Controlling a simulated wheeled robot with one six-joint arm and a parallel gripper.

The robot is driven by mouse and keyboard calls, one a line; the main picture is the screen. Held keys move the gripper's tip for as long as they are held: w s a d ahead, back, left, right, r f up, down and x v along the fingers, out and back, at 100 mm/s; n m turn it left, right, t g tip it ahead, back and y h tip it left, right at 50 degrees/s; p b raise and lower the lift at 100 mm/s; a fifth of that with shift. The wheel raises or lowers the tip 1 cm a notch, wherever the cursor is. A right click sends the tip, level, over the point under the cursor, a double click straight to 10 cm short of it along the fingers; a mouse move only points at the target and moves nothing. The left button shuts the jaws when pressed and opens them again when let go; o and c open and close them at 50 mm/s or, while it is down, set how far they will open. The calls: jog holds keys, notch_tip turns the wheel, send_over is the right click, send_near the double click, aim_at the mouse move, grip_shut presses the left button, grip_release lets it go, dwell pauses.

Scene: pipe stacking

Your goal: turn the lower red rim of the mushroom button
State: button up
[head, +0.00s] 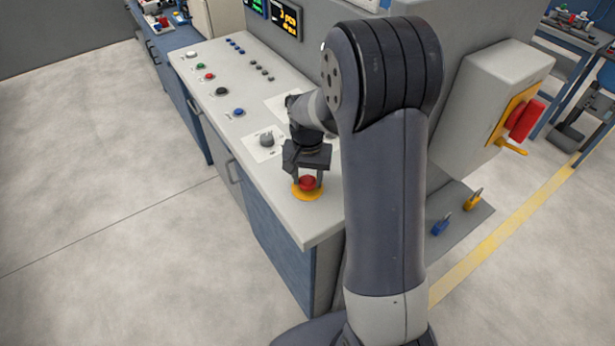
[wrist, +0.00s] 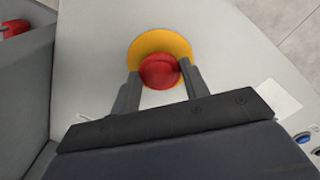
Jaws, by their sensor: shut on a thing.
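The red mushroom button (head: 308,183) stands on a yellow disc (head: 306,194) near the front corner of the grey console top. It also shows in the wrist view (wrist: 160,71), with the yellow disc (wrist: 148,43) around it. My gripper (head: 308,180) points down over the button. In the wrist view its two fingers (wrist: 160,80) lie on either side of the red button and are shut on it. The lower rim is partly hidden by the cap and the fingers, and I cannot tell exactly which part of the red they touch.
The console top (head: 235,125) carries a grey rotary knob (head: 266,139) and several small coloured buttons beyond my gripper. A grey box with a red rotary switch (head: 525,120) is at the right. Two padlocks, blue (head: 440,224) and yellow (head: 472,200), lie on a lower shelf.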

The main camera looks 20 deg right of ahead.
jog(key=shift+s, duration=0.1)
dwell(0.3)
jog(key=o, duration=1)
notch_tip(320, 180, up, 11)
jog(key=shift+b, duration=0.45)
jog(key=shift+f, duration=0.15)
notch_tip(320, 180, down, 11)
jog(key=shift+r+p, duration=0.1)
jog(key=shift+p, duration=0.4)
